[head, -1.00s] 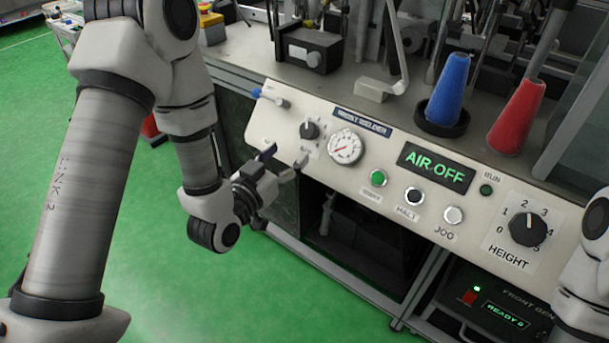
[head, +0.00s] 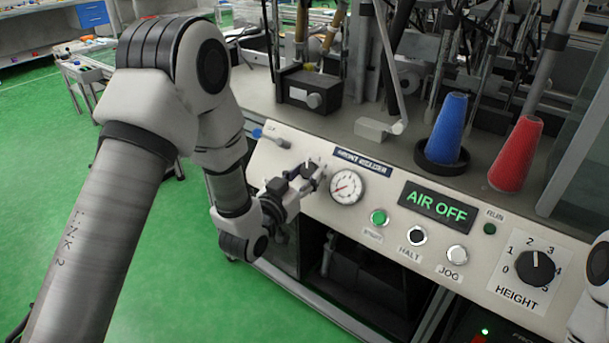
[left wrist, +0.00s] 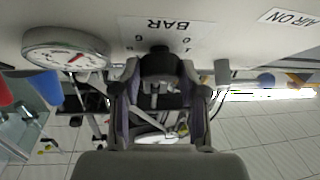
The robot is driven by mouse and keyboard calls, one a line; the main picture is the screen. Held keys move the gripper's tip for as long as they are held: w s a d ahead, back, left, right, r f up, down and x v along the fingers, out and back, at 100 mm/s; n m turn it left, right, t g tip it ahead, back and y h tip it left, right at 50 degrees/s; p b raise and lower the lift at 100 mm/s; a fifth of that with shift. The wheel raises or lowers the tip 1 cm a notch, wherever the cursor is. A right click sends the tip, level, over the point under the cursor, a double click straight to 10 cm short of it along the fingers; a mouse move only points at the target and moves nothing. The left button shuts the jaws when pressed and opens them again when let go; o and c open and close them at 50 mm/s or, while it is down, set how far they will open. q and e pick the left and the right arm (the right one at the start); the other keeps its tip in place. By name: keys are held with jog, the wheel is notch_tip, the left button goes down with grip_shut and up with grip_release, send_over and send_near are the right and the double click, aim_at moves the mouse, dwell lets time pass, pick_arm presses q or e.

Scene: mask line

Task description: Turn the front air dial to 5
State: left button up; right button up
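The front air dial (head: 309,169) is a small black knob on the sloped cream panel (head: 395,228), left of the round gauge (head: 346,187). My left gripper (head: 309,176) is at the dial, with a finger on either side of it. In the left wrist view the dial (left wrist: 157,64) sits between the fingertips (left wrist: 159,78), below an upside-down BAR label. The fingers look open around it; I cannot tell whether they touch it. The gauge (left wrist: 66,48) has a red needle. Most dial numbers are hidden. My right gripper is out of view.
A blue-tipped lever (head: 270,138) stands left of the dial. Right of the gauge are a green button (head: 379,217), the AIR OFF display (head: 436,206) and the HEIGHT knob (head: 535,267). A blue cone (head: 449,124) and red cone (head: 517,150) stand behind the panel.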

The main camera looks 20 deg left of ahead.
pick_arm(q)
jog(key=shift+c, duration=1.2)
jog(key=shift+a+m+h, duration=0.1)
jog(key=shift+m+h, duration=0.2)
jog(key=shift+m, duration=0.2)
